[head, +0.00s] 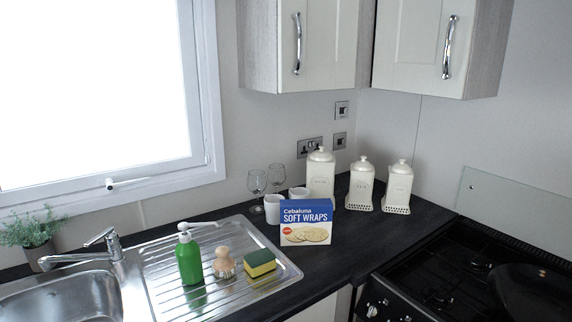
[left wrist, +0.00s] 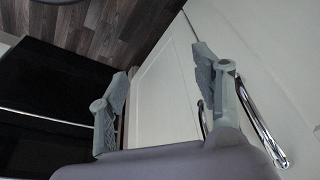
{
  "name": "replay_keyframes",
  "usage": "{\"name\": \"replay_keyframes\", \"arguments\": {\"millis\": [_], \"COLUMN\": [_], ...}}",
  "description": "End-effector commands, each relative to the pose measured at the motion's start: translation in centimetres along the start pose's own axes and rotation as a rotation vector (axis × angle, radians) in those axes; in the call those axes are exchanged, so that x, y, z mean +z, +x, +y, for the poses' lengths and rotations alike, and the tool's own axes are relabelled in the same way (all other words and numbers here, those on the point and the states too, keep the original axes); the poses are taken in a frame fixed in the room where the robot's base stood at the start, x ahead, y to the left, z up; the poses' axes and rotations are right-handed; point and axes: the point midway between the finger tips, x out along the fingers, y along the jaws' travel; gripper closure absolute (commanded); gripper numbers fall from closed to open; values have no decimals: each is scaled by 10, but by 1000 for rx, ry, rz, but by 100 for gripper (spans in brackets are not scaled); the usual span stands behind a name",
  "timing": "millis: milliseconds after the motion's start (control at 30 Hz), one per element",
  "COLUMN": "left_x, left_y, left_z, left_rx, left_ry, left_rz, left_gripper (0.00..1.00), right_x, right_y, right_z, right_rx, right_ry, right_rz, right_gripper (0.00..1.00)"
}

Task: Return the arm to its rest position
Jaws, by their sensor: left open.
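My left gripper (left wrist: 160,95) shows only in the left wrist view. Its two grey fingers are spread wide with nothing between them. Behind the fingers is a white cabinet door (left wrist: 160,75), and a chrome handle (left wrist: 262,125) lies beside the right finger; I cannot tell whether they touch. No arm or gripper of mine shows in the head view. My right gripper is in neither view.
The head view shows a counter (head: 380,238) with a soft wraps box (head: 306,223), white canisters (head: 362,185) and glasses. A green bottle (head: 189,259), brush (head: 224,264) and sponge (head: 260,263) stand on the drainer. A hob (head: 445,275) is at right.

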Motion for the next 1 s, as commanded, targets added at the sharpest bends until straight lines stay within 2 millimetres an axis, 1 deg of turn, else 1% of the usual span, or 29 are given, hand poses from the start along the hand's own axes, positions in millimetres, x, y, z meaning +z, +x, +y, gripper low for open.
{"name": "replay_keyframes", "arguments": {"millis": [33, 67, 100, 167, 200, 267, 300, 367, 400, 467, 500, 567, 600, 633, 700, 800, 900, 1000], "left_x": [8, 12, 19, 32, 42, 59, 73, 93, 108, 133, 149, 175, 192, 205, 233, 265, 286, 296], "left_y": [26, 40, 60, 92, 114, 146, 166, 195, 213, 238, 253, 273, 285, 293, 307, 320, 326, 327], "left_z": [1, 2, 3, 4, 5, 6, 7, 9, 10, 11, 12, 13, 13, 13, 13, 13, 13, 13], "left_rx": [1, 2, 3, 5, 6, 7, 8, 10, 11, 13, 14, 15, 16, 16, 17, 18, 19, 19], "left_ry": [1, 2, 3, 5, 7, 9, 11, 13, 15, 19, 21, 24, 26, 27, 30, 34, 37, 39], "left_rz": [-14, -19, -27, -38, -47, -59, -69, -81, -89, -104, -112, -125, -133, -139, -151, -164, -171, -175], "left_gripper": [40, 40, 40, 40, 40, 40, 40, 40, 40, 40, 40, 40, 40, 40, 40, 40, 40, 40], "right_x": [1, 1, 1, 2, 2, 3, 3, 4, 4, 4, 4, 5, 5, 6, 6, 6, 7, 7], "right_y": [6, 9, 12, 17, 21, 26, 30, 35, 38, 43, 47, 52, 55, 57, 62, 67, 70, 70], "right_z": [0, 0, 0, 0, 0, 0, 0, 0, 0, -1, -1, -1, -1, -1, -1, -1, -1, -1], "right_rx": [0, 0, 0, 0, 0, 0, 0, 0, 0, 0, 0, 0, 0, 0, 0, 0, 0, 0], "right_ry": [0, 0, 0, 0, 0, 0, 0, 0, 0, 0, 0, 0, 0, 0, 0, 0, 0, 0], "right_rz": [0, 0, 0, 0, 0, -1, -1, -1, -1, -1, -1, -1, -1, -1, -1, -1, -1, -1], "right_gripper": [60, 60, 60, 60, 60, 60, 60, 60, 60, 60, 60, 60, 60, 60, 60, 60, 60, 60]}}
